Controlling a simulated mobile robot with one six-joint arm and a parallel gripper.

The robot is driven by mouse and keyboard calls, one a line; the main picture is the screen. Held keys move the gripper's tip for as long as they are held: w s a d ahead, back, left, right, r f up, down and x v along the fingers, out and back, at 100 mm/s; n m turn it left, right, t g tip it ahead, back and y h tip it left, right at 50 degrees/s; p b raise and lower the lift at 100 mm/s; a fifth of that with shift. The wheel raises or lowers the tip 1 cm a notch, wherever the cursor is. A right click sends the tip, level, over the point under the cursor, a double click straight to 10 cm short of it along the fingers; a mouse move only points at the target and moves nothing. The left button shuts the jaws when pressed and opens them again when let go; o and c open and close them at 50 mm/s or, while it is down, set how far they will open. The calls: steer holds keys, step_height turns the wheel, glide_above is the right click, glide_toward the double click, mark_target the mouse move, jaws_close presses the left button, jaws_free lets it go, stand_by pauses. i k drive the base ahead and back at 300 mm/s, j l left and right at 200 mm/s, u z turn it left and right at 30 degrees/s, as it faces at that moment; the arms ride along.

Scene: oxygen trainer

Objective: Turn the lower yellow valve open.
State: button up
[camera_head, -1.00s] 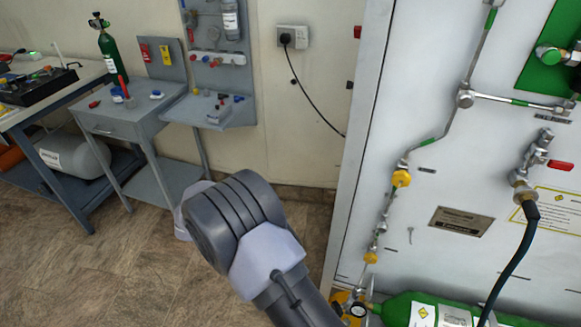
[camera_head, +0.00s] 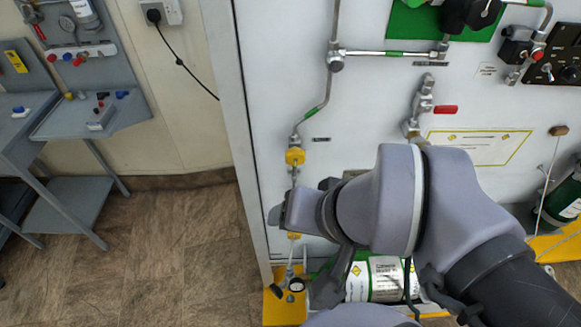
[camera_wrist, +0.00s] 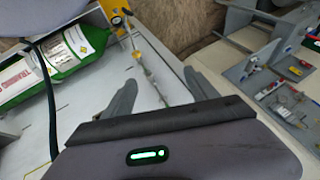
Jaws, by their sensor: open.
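The lower yellow valve (camera_head: 293,236) shows just below my gripper (camera_head: 284,208) in the head view, on a thin vertical pipe at the panel's left side. The upper yellow valve (camera_head: 295,156) sits higher on the same pipe. In the wrist view the lower yellow valve (camera_wrist: 136,55) appears beyond the fingertips, near the top centre. My gripper (camera_wrist: 160,85) is open, with its two fingers to either side of the pipe line and nothing held. It looks apart from the valve. My wrist hides part of the pipe between the two valves in the head view.
A green cylinder (camera_head: 376,281) lies low at the panel's foot, close to my arm, beside a gauge (camera_head: 296,285) and yellow base (camera_head: 283,309). A dark hose (camera_wrist: 48,100) runs along the panel. Grey benches (camera_head: 95,115) stand left, with open floor between.

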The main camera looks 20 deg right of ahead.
mark_target(292, 235)
steer(key=j, duration=0.7)
steer(key=k+j, duration=0.1)
steer(key=j, duration=0.6)
